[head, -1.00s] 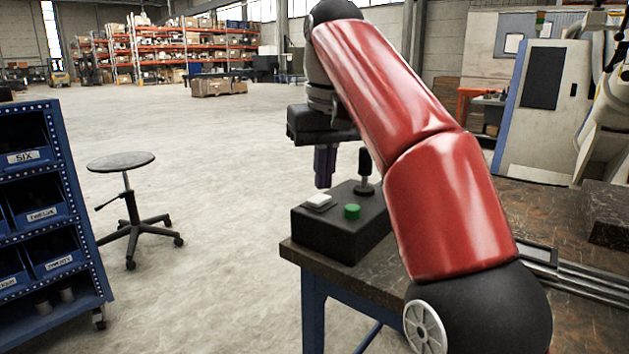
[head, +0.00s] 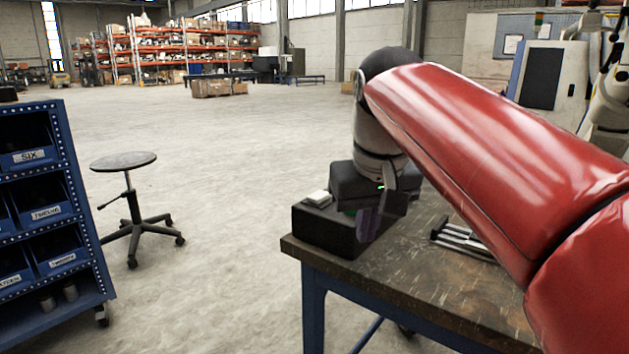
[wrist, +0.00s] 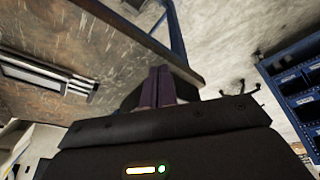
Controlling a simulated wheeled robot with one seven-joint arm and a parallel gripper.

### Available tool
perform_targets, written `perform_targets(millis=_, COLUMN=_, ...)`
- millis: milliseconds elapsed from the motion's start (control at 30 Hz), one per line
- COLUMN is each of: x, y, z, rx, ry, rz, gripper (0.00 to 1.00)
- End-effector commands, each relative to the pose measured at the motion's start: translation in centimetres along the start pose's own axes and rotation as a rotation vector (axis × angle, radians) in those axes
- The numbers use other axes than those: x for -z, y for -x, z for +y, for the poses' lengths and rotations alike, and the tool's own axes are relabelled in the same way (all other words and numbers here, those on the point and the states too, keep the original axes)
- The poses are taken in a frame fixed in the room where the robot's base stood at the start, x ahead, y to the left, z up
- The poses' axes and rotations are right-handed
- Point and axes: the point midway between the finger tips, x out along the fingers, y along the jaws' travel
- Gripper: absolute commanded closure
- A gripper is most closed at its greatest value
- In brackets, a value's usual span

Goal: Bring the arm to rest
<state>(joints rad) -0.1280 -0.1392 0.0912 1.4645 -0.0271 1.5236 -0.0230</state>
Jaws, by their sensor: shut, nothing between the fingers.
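My gripper (head: 370,220) is at the end of my red arm, low over the right part of the black control box (head: 318,232) in the head view. Its purple fingers are together with nothing between them. I cannot tell whether they touch the box. In the wrist view the shut fingers (wrist: 158,88) point toward the table edge, with a dark shape behind them. A white button (head: 318,198) shows on the box's left side.
The box stands at the left corner of a worn brown table (head: 400,285) with blue legs. Metal rails (head: 462,238) lie on the table under my arm. A blue bin rack (head: 50,220) and a stool (head: 125,162) stand left, with open floor between.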

Motion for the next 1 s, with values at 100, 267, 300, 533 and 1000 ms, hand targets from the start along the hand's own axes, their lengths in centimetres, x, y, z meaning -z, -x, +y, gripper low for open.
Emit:
perform_targets(millis=100, x=-4.7, y=-2.3, z=1.3, rx=-0.018, ry=-0.054, rz=0.043, gripper=1.0)
perform_targets(millis=267, x=-11.0, y=-6.6, z=2.7, rx=-0.035, ry=-0.126, rz=0.102, gripper=1.0)
perform_targets(millis=300, x=-12.6, y=-7.8, z=2.9, rx=-0.038, ry=-0.143, rz=0.117, gripper=1.0)
perform_targets(millis=533, x=-19.5, y=-13.5, z=3.4, rx=-0.047, ry=-0.216, rz=0.18, gripper=1.0)
perform_targets(millis=1000, x=-21.3, y=-15.2, z=3.3, rx=-0.047, ry=-0.234, rz=0.195, gripper=1.0)
